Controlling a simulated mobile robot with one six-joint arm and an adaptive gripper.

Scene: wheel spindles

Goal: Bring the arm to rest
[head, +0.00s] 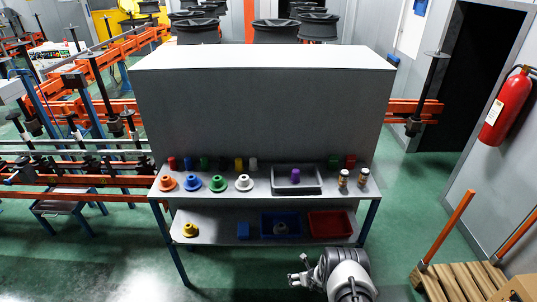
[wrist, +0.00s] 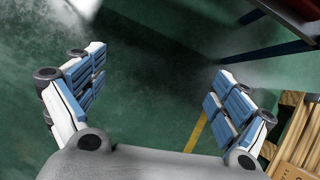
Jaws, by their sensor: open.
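My gripper (wrist: 155,105) is open and empty in the wrist view, its two blue-padded fingers wide apart over the green floor. In the head view my arm shows at the bottom, in front of the workbench (head: 262,110). The fingers are hard to make out there. Nothing is between the fingers.
The bench's upper shelf holds coloured flanged pieces, small cylinders, a grey tray (head: 316,190) and two jars. The lower shelf holds a blue bin (head: 268,231) and a red bin (head: 343,232). A wooden pallet (head: 455,281) stands at right. Open floor lies between.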

